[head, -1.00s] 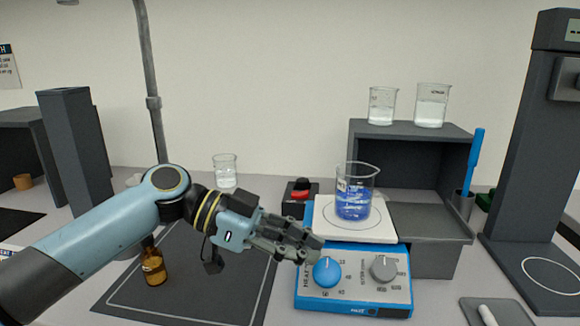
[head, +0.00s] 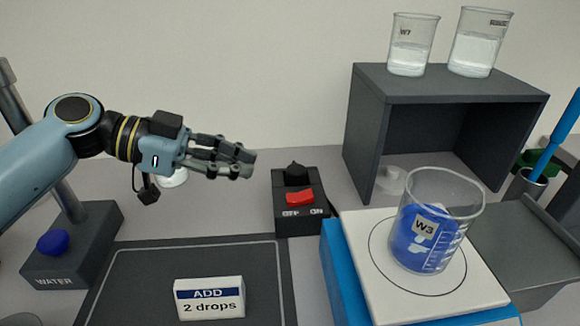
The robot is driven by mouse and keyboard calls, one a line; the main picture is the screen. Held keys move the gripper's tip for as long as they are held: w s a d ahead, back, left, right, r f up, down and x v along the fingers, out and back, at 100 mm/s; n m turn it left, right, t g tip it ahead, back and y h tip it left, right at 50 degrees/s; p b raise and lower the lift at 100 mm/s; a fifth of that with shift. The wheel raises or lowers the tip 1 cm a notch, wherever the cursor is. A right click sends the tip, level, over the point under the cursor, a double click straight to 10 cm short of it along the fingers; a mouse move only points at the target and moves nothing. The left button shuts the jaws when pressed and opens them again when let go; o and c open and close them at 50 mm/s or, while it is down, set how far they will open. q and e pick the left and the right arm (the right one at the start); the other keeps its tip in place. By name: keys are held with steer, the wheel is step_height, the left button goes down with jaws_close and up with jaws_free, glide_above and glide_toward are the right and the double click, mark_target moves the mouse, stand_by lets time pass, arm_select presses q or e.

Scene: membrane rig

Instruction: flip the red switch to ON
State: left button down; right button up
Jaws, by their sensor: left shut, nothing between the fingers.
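The red switch (head: 300,198) sits on a dark switch box (head: 302,222) behind the hotplate in the head view. The box is marked OFF on the left and ON on the right. The rocker looks tilted, but I cannot tell for sure which side is pressed. My left gripper (head: 250,164) is shut and empty, to the left of the box and a little above it, apart from the switch. Its fingers point right. My right gripper is not in view.
An ADD 2 drops card (head: 209,298) stands on the dark mat (head: 130,275). A WATER stand (head: 85,255) is at left.

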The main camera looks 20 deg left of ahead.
mark_target(300, 199)
arm_select(q)
steer(key=shift+d, duration=0.15)
steer(key=p+x, duration=0.2)
steer(key=x, duration=0.6)
steer(key=shift+w+d+f, duration=0.1)
steer(key=shift+w+d, duration=0.05)
steer(key=shift+d, duration=0.2)
steer(key=shift+w+d+f, duration=0.2)
steer(key=shift+d+f, duration=0.1)
steer(key=shift+d, duration=0.15)
